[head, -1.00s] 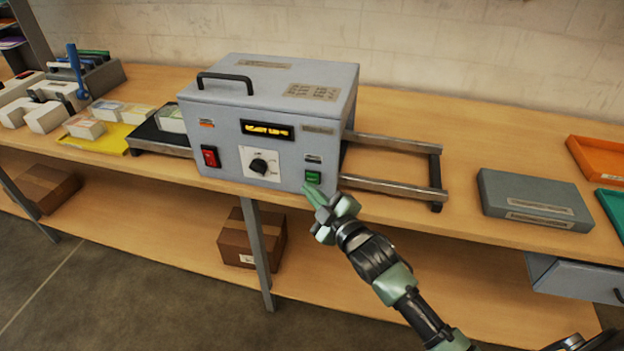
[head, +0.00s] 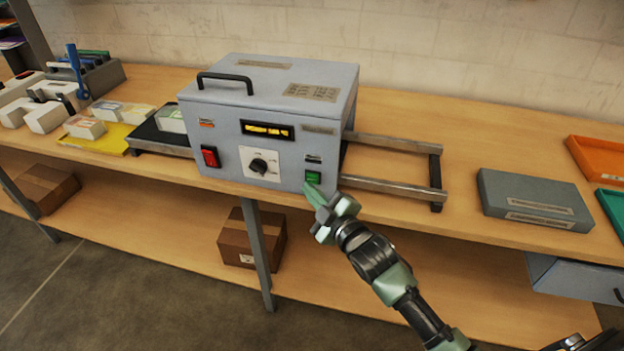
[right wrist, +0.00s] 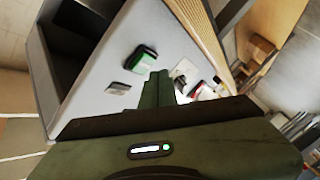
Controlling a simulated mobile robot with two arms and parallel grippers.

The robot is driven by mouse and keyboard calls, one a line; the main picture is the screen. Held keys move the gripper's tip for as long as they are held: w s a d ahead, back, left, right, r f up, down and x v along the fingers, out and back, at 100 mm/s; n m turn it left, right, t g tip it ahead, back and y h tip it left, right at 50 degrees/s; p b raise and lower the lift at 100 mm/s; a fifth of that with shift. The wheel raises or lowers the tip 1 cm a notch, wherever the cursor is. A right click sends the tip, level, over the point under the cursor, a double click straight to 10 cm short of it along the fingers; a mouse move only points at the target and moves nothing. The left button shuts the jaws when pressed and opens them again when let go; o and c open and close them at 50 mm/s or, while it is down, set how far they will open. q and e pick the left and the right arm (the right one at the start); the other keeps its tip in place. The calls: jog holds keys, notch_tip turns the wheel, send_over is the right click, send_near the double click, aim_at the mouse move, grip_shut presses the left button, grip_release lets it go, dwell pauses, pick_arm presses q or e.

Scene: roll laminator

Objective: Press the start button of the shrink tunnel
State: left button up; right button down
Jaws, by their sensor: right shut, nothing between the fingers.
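The shrink tunnel (head: 268,118) is a grey box with a black top handle, standing on the wooden bench. Its green start button (head: 313,177) is at the lower right of the front panel and also shows in the right wrist view (right wrist: 140,58). A red switch (head: 210,156) and a dial (head: 260,166) sit further left on the panel. My right gripper (head: 312,192) is shut and empty, its fingertips just below the green button. In the right wrist view the fingertips (right wrist: 158,80) point at the panel beside the button; I cannot tell if they touch it. My left gripper is not in view.
Metal rails (head: 395,186) extend from the tunnel's right side. A grey flat box (head: 535,199) and an orange tray (head: 600,158) lie further right. A cardboard box (head: 250,238) is on the lower shelf.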

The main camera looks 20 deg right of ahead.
dwell(0.5)
jog(key=shift+w+d, duration=0.25)
jog(key=shift+w, duration=0.1)
